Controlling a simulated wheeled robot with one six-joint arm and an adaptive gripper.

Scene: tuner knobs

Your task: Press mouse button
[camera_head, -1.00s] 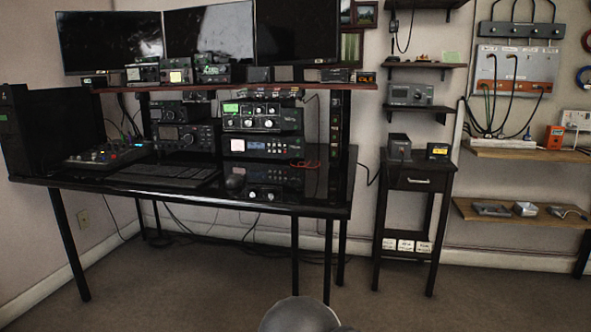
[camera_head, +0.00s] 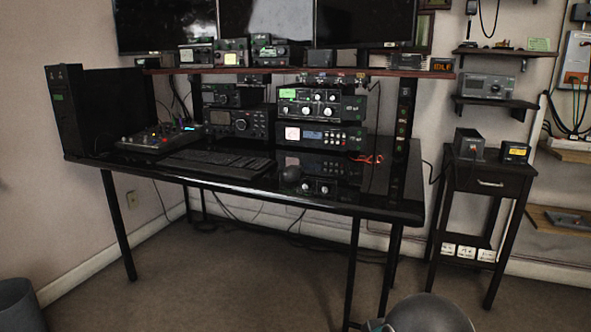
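The mouse (camera_head: 291,174) is a small dark rounded shape on the glossy black desk (camera_head: 330,205). It sits just right of the black keyboard (camera_head: 215,163) and in front of the stacked radios. Its buttons are too small and dark to make out. My gripper's fingers do not show. A grey rounded part of my arm (camera_head: 428,314) shows at the bottom edge, right of centre, well in front of the desk and apart from the mouse.
Stacked radios (camera_head: 322,107) stand behind the mouse under a shelf (camera_head: 300,70) holding more devices. A mixer (camera_head: 160,137) is left of the keyboard. A small dark side table (camera_head: 488,180) stands right of the desk. The carpet (camera_head: 250,285) in front is clear.

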